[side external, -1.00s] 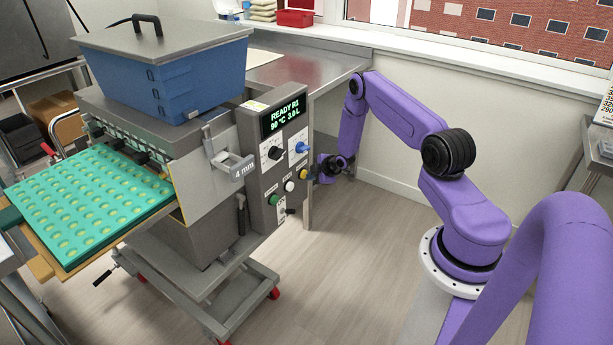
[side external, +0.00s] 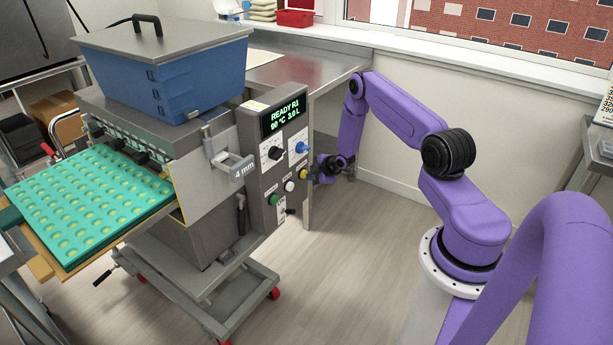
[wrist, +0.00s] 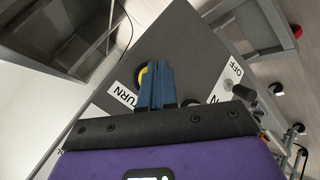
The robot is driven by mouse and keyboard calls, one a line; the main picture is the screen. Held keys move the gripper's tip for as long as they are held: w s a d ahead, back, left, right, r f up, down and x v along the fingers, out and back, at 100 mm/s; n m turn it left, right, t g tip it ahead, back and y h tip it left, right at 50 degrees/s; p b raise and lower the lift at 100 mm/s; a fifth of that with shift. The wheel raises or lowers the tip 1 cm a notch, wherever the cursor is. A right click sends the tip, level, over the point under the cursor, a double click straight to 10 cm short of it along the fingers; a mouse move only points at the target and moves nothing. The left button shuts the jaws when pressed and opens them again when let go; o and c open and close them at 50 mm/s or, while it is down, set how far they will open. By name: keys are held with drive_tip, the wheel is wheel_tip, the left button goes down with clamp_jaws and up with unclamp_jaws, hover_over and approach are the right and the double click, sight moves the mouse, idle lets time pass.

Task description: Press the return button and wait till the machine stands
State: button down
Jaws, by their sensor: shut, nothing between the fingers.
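The depositor machine's control panel (side external: 270,165) carries a lit green display (side external: 284,115) that reads READY R1, 90 °C and apparently 3.0 L. The yellow button (side external: 303,174) sits at the panel's right edge. In the wrist view the yellow button (wrist: 142,76) is partly hidden behind my fingers, beside a white label (wrist: 122,95) ending in "TURN". My gripper (wrist: 161,66) is shut and empty, its blue fingertips at the yellow button. In the side view my gripper (side external: 317,172) is right at the button; I cannot tell whether it touches or presses it.
A white button (side external: 289,186) and a green button (side external: 275,199) lie lower left of the yellow one. A black knob (side external: 275,153) and a blue knob (side external: 301,147) are above. A teal mould tray (side external: 85,205) rests at the machine's left. A steel table (side external: 300,75) stands behind.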

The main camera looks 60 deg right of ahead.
drive_tip(key=shift+w, duration=0.2)
idle(0.4)
drive_tip(key=shift+w, duration=0.3)
drive_tip(key=shift+a+r, duration=0.1)
drive_tip(key=shift+r, duration=0.05)
drive_tip(key=shift+s, duration=0.35)
drive_tip(key=s, duration=0.6)
idle(0.6)
